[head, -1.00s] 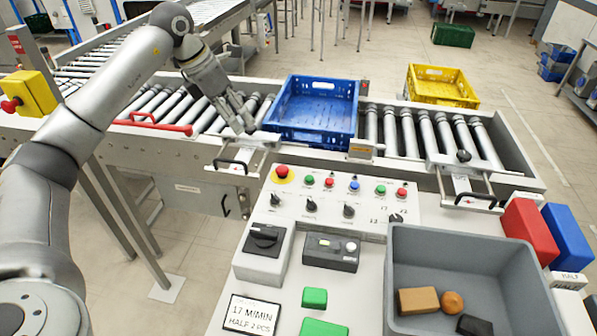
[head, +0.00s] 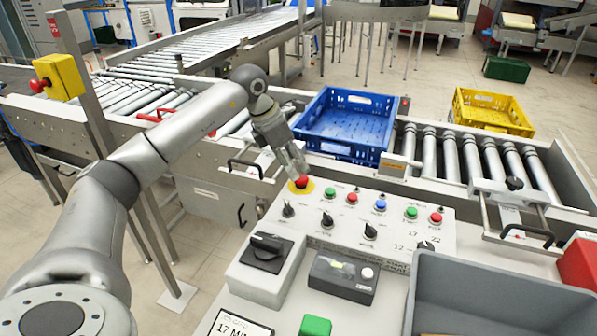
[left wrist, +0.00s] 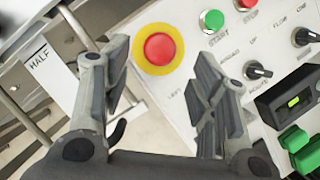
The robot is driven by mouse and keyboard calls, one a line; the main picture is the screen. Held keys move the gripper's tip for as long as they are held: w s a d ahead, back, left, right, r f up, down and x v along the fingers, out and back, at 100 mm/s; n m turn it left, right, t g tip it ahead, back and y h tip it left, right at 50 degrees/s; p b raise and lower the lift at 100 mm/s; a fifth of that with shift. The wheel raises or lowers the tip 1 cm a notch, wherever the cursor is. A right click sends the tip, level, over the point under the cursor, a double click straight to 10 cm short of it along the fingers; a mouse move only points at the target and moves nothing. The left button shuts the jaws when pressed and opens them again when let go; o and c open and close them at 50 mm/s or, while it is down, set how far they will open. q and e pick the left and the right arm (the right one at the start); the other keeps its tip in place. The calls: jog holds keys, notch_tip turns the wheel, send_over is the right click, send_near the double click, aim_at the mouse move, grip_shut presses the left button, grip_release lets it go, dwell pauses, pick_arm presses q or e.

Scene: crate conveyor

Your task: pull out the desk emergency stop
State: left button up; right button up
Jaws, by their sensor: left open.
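The desk emergency stop is a red mushroom button (head: 301,182) on a yellow round plate at the upper left of the white control panel (head: 335,226). In the left wrist view the red button (left wrist: 160,47) shows whole, beyond and between my two fingers. My left gripper (head: 295,170) is just above and behind the button in the head view. In the left wrist view the left gripper (left wrist: 165,85) is open and empty, its fingers spread wider than the button. I cannot tell whether a finger touches the button. My right gripper is not in view.
Green, red and blue buttons and black knobs (head: 327,220) sit close right of the stop. A blue crate (head: 345,150) rests on the rollers behind the panel. A grey bin (head: 480,275) stands at right. Another red button on a yellow box (head: 60,78) is at far left.

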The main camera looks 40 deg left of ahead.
aim_at(301, 181)
pick_arm(q)
jog(key=shift+x, duration=2.3)
